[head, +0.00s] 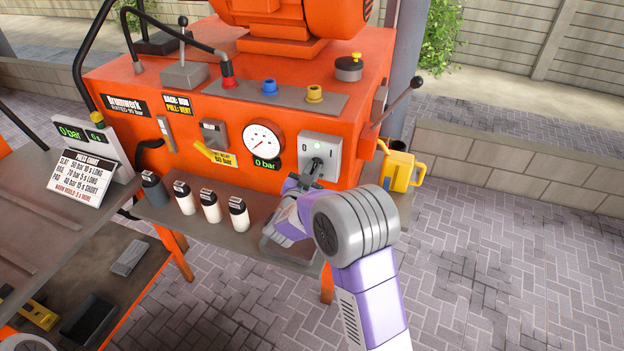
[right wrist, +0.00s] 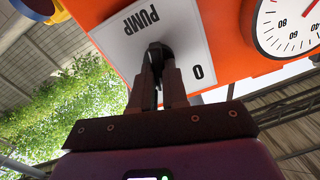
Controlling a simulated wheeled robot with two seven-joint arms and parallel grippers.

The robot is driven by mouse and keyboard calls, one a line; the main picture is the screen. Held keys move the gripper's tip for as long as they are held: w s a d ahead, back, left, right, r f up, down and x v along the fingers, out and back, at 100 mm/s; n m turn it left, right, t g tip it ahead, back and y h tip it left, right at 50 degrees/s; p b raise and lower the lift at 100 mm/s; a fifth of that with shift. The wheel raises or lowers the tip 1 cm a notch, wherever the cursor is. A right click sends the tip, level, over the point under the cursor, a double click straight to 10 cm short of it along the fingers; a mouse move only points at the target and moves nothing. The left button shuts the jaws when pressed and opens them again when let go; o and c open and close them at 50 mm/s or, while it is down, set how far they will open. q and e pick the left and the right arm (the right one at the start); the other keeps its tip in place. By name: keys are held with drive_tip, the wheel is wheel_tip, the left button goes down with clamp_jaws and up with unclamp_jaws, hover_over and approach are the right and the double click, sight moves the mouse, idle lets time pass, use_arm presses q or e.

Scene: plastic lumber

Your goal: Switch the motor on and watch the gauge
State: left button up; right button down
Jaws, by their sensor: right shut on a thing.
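My right gripper (head: 309,179) is shut on this knob. In the right wrist view the fingers (right wrist: 162,80) close around the dark knob (right wrist: 160,50) on the plate marked PUMP (right wrist: 185,35). The fingers partly hide the knob, and I cannot tell its setting. The round gauge (head: 262,139) left of the switch has its needle low on the scale; the green readout (head: 266,164) below shows 0 bar. My left gripper is not in view.
Several small bottles (head: 210,207) stand on the ledge below the panel. A yellow jug (head: 402,170) stands right of the switch. A lever (head: 403,101) juts out at the machine's right side. A press chart (head: 81,177) stands at left. The paving at right is clear.

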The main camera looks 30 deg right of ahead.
drive_tip(key=shift+s+f+m+b, duration=0.1)
drive_tip(key=shift+f+m+b, duration=0.05)
drive_tip(key=shift+m+b, duration=1.8)
drive_tip(key=c, duration=1.1)
unclamp_jaws()
drive_tip(key=shift+c, duration=0.2)
drive_tip(key=p+v, duration=0.1)
drive_tip(key=v, duration=0.6)
drive_tip(key=shift+s+a, duration=0.15)
drive_tip(key=shift+s, duration=0.05)
